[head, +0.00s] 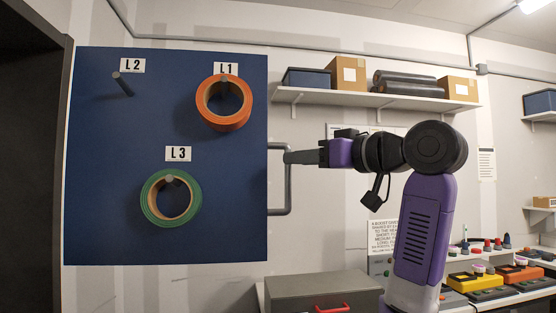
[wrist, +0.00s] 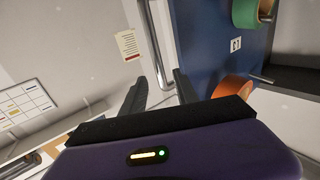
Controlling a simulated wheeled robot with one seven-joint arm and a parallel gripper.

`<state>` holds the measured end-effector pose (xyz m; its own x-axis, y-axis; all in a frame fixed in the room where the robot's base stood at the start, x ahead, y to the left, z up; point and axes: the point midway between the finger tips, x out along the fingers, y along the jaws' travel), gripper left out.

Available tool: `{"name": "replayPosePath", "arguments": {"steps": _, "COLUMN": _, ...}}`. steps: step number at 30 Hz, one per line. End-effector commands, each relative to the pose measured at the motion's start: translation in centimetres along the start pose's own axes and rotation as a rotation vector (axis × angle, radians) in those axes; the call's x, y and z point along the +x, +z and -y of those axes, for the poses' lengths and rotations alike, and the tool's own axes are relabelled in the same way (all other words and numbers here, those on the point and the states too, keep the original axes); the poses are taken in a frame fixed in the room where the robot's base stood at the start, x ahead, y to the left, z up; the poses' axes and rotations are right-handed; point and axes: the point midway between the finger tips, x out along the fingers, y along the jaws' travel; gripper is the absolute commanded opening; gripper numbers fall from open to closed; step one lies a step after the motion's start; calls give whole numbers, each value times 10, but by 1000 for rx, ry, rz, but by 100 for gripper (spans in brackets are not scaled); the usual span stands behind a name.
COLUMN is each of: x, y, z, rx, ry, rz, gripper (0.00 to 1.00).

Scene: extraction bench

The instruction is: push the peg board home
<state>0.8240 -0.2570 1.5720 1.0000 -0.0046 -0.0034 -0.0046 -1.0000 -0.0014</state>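The peg board (head: 120,220) is a blue upright panel at the left of the head view; it also shows in the wrist view (wrist: 200,40). A grey bar handle (head: 288,190) stands out from its right edge. My gripper (head: 288,157) is at this handle. In the wrist view its two fingers (wrist: 162,80) are apart, with the handle bar (wrist: 153,45) between them and gaps visible. An orange roll (head: 224,102) hangs on peg L1 and a green roll (head: 170,197) on peg L3. Peg L2 (head: 123,85) is bare.
A dark upright frame (head: 30,150) stands left of the board. A wall shelf (head: 370,99) with boxes and dark rolls is above my arm. A grey case with a red handle (head: 325,295) sits below. A bench with coloured devices (head: 490,280) is at lower right.

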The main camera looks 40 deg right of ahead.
Motion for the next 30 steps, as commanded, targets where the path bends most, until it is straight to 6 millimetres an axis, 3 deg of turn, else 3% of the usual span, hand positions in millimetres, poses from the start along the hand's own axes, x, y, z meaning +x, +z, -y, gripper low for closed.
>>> {"name": "replayPosePath", "arguments": {"steps": 13, "x": 62, "y": -2, "z": 1, "rx": 0, "ry": -2, "rz": -1, "gripper": 36}}
{"name": "replayPosePath", "arguments": {"steps": 26, "x": 73, "y": -1, "z": 1, "rx": -2, "ry": 0, "rz": -3, "gripper": 36}}
{"name": "replayPosePath", "arguments": {"steps": 30, "x": 72, "y": -1, "z": 1, "rx": -1, "ry": 0, "rz": -3, "gripper": 9}}
